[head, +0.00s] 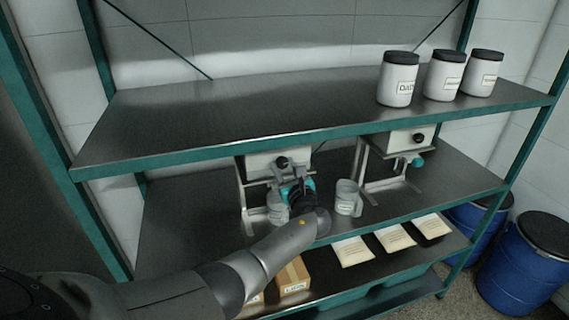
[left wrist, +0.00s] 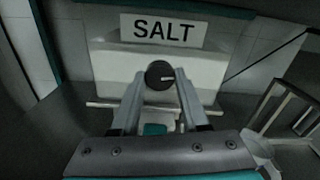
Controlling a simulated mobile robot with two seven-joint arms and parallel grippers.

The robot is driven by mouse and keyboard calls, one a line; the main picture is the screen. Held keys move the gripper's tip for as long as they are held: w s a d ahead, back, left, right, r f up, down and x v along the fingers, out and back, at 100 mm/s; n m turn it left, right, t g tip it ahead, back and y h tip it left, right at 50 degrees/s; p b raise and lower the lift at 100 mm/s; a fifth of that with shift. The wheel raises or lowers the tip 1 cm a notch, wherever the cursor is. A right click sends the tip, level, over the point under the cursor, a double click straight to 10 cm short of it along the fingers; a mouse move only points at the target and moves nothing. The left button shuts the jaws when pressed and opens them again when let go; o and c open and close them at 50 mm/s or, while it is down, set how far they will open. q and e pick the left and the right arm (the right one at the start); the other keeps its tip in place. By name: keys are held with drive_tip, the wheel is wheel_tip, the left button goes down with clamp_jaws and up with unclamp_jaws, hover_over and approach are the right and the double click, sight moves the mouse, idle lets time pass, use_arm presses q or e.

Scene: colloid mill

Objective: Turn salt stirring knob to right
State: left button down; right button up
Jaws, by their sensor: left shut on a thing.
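The salt stirring knob (left wrist: 160,74) is a round black knob with a light pointer line toward the right. It sits on the front of the white salt mill (left wrist: 112,62), under a label reading SALT (left wrist: 163,31). My left gripper (left wrist: 161,80) has one finger on each side of the knob and is shut on it. In the head view my left gripper (head: 287,172) reaches to the front of the salt mill (head: 262,160) on the middle shelf, and the knob (head: 282,162) shows just above it. My right gripper is not in view.
A second mill (head: 400,140) stands to the right, with a clear beaker (head: 346,197) between the mills. Another clear container (head: 278,208) is close beside my left gripper. The upper shelf (head: 230,115) overhangs the mills. Packets (head: 352,251) and boxes (head: 291,277) lie below.

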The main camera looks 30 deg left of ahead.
use_arm(q)
drive_tip(key=shift+m, duration=1)
drive_tip(key=shift+c, duration=2.2)
unclamp_jaws()
drive_tip(key=shift+s+d+f, duration=0.1)
drive_tip(key=shift+s+d, duration=0.15)
drive_tip(key=shift+d, duration=0.1)
drive_tip(key=v, duration=1.4)
drive_tip(key=shift+s+b, duration=0.2)
drive_tip(key=shift+b, duration=0.1)
